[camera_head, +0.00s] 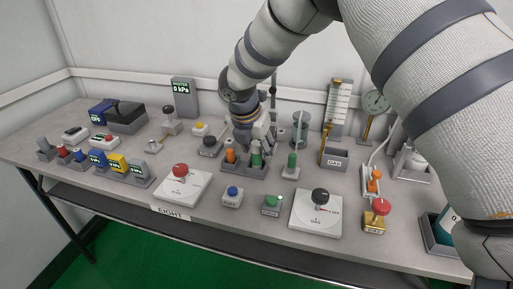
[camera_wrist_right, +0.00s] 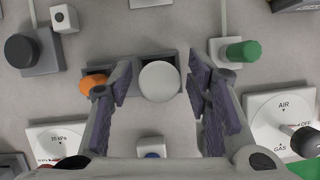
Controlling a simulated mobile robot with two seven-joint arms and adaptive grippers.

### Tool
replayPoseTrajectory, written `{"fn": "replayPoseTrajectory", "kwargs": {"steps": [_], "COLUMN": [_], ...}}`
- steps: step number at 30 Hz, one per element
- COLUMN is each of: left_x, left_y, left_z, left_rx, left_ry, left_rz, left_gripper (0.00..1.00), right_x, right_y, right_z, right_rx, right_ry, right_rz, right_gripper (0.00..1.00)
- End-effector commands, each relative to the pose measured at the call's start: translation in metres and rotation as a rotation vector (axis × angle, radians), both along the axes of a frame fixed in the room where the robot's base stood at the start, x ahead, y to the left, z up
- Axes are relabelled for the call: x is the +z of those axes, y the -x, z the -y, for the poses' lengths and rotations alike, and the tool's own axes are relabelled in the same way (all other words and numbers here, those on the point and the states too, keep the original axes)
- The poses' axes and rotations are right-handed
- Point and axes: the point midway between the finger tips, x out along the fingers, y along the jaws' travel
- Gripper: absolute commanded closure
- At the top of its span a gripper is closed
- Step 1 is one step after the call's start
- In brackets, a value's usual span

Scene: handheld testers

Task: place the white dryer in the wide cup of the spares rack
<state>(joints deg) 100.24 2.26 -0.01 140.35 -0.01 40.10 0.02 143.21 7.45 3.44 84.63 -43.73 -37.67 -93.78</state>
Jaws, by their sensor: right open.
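The spares rack (camera_head: 243,169) is a dark grey block near the middle of the table; in the right wrist view its edge (camera_wrist_right: 140,55) shows behind my fingers. An orange plug (camera_head: 231,156) stands in its left part and shows in the wrist view too (camera_wrist_right: 93,84). A round white top (camera_wrist_right: 159,81), apparently the white dryer, is at the rack's right part; in the head view a green body (camera_head: 256,159) stands there. My right gripper (camera_wrist_right: 160,97) is open above the rack, its fingers on either side of the white top with gaps. My left gripper is not in view.
A green-capped post (camera_head: 291,163) stands right of the rack and a black knob (camera_head: 208,146) to its left. A blue button box (camera_head: 232,196) is in front. White valve panels with a red knob (camera_head: 180,171) and a black knob (camera_head: 320,196) flank it.

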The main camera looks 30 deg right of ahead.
Motion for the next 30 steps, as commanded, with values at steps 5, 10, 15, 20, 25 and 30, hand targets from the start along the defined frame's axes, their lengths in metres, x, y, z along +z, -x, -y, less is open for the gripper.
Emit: {"fn": "replayPoseTrajectory", "kwargs": {"steps": [5, 10, 15, 20, 25, 30], "left_x": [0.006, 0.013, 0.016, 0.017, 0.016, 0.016], "left_y": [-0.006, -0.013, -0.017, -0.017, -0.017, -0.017], "left_z": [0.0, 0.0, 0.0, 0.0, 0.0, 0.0], "left_rx": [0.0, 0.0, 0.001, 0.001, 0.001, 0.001], "left_ry": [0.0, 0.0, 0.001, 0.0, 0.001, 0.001], "left_rz": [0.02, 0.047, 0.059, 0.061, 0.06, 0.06], "left_gripper": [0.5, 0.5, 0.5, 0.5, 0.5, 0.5], "right_x": [0.033, 0.078, 0.106, 0.115, 0.114, 0.114], "right_y": [0.005, 0.015, 0.023, 0.025, 0.025, 0.025], "right_z": [-0.008, -0.024, -0.035, -0.039, -0.039, -0.039], "right_rx": [0.001, 0.001, 0.0, -0.001, 0.0, 0.0], "right_ry": [0.0, -0.001, -0.001, -0.001, 0.0, 0.0], "right_rz": [0.009, 0.012, 0.005, 0.001, -0.001, -0.001], "right_gripper": [0.55, 0.55, 0.55, 0.55, 0.55, 0.55]}}
